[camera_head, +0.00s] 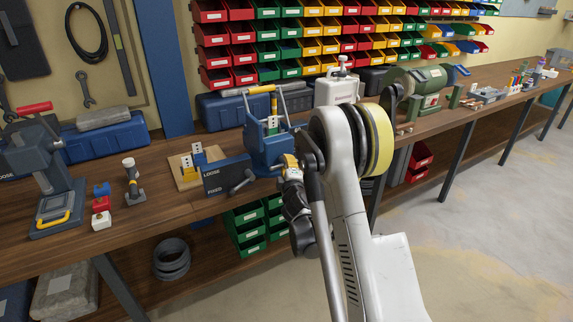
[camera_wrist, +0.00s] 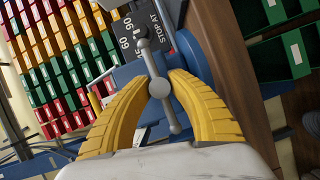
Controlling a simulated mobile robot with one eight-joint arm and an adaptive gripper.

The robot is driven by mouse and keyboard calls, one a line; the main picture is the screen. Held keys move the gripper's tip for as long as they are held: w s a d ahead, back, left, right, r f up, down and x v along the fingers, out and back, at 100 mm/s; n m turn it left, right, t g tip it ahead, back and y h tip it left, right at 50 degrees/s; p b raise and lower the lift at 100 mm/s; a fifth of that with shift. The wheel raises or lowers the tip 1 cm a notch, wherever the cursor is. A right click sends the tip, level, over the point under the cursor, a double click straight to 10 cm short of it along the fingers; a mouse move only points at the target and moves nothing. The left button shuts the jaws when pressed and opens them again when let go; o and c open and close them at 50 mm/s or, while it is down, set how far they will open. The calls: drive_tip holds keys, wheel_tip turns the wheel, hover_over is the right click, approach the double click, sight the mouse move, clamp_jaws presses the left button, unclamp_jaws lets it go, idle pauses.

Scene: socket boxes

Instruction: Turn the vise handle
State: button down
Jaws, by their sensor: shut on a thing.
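The blue vise (camera_head: 262,152) stands at the front edge of the wooden bench, left of my arm. In the wrist view its grey metal handle (camera_wrist: 153,62) is a slanted bar with a round end facing me. My gripper (camera_wrist: 160,78) has its two yellow ribbed fingers closed around the handle near that round end. A dark plate (camera_wrist: 148,27) with "60", "90" and "STOP AT" lies behind the handle. In the head view my gripper (camera_head: 290,165) is at the right side of the vise, and my arm and wrist hide most of the handle there.
A plate marked LOOSE and FIXED (camera_head: 226,178) with a grey lever is left of the vise. A green bench grinder (camera_head: 425,85) stands to the right. Green bins (camera_head: 246,232) sit below the bench. The right floor is clear.

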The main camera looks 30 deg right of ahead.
drive_tip(key=shift+m, duration=0.3)
drive_tip(key=shift+m+g+y+p, duration=0.4)
drive_tip(key=shift+m+g, duration=0.1)
drive_tip(key=shift+m, duration=0.5)
drive_tip(key=m+y, duration=0.1)
drive_tip(key=m, duration=0.1)
drive_tip(key=shift+m+g+p, duration=0.3)
drive_tip(key=shift+g, duration=0.1)
drive_tip(key=m+y, duration=0.2)
drive_tip(key=shift+m+g, duration=0.3)
drive_tip(key=shift+m, duration=0.1)
drive_tip(key=shift+f+m+y, duration=0.1)
drive_tip(key=shift+m+y, duration=0.8)
drive_tip(key=shift+m, duration=0.3)
drive_tip(key=shift+m+y, duration=0.8)
drive_tip(key=shift+m, duration=0.4)
drive_tip(key=shift+a+f+m+y+b, duration=0.1)
drive_tip(key=shift+m+y+b, duration=0.25)
drive_tip(key=shift+m+y, duration=0.7)
drive_tip(key=m+y, duration=0.1)
drive_tip(key=m, duration=0.2)
drive_tip(key=shift+b, duration=0.3)
drive_tip(key=shift+a+m+t+y, duration=0.1)
drive_tip(key=shift+m+t+y, duration=0.4)
drive_tip(key=shift+m+y, duration=0.55)
